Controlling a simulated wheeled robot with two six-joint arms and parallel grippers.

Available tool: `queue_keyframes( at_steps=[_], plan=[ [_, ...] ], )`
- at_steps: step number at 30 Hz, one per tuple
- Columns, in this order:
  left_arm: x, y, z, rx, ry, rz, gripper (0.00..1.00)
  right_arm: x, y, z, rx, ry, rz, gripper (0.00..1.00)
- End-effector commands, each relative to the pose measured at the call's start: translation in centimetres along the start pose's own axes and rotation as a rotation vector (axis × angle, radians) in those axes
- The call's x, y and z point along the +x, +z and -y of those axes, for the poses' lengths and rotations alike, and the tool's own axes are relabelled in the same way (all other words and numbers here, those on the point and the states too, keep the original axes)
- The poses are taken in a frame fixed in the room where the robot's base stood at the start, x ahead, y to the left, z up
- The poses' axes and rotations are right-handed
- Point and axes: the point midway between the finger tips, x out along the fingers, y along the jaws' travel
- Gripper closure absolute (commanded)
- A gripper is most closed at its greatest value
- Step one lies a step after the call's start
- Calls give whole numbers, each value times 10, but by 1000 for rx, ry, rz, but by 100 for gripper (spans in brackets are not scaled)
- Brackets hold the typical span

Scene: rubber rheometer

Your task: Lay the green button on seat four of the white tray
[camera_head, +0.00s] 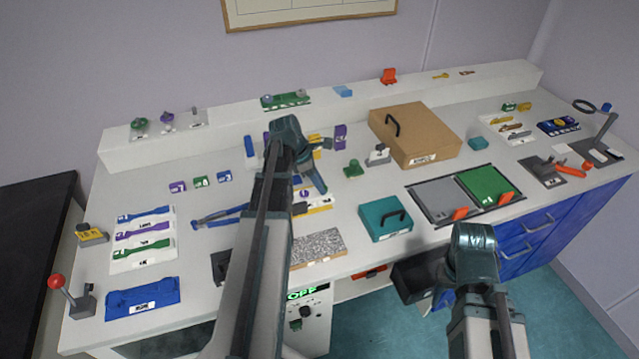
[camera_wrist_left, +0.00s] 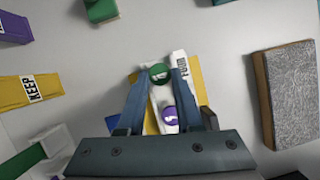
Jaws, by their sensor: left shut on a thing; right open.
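My left gripper (camera_wrist_left: 157,72) is shut on the green button (camera_wrist_left: 159,73), which sits between its fingertips in the left wrist view. Below it in that view, a purple button (camera_wrist_left: 169,115) lies on the white tray (camera_wrist_left: 180,57), whose right strip reads FOUR. The tray is on a yellow base (camera_wrist_left: 194,88). The green button overlaps the tray's upper end in the picture; I cannot tell whether it touches. In the head view the left gripper (camera_head: 312,180) is over the tray at mid-table, and the green button is hidden.
A grey speckled block (camera_head: 318,246) lies in front of the tray, and a teal box (camera_head: 384,218) stands to its right. Blue-handled tongs (camera_head: 218,215) lie to the left. Small labelled blocks (camera_head: 201,182) stand behind left. A brown box (camera_head: 420,130) is at the back.

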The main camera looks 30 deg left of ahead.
Motion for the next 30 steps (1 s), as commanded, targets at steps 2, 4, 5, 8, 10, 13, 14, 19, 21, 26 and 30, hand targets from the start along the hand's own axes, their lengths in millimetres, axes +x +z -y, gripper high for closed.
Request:
queue_keyframes(
  at_steps=[2, 4, 5, 8, 10, 13, 14, 19, 21, 26, 30],
  plan=[
    [2, -1, 0, 0, 0, 0, 64, 2, 0, 0, 0, 0, 0, 50],
    [1, 0, 0, 0, 0, 0, 52, 1, 0, 0, 0, 0, 0, 50],
    [1, 0, 0, 0, 0, 0, 46, 1, 0, 0, 0, 0, 0, 50],
    [1, 0, 0, 0, 0, 0, 31, 1, 0, 0, 0, 0, 0, 50],
    [1, 0, 0, 0, 0, 0, 31, 1, 0, 0, 0, 0, 0, 50],
    [1, 0, 0, 0, 0, 0, 31, 1, 0, 0, 0, 0, 0, 50],
    [1, 0, 0, 0, 0, 0, 31, 1, 0, 0, 0, 0, 0, 50],
    [-1, 0, 0, 0, 0, 0, 31, -1, 0, 0, 0, 0, 0, 50],
    [-4, 0, 0, 0, 0, 0, 31, -4, 0, 0, 0, 0, 0, 50],
    [-18, 1, 0, -1, 0, 0, 31, -17, 1, -2, 0, 0, 0, 50],
    [-36, 2, 0, -1, 1, 0, 31, -34, 2, -3, 0, 0, 0, 50]
  ],
)
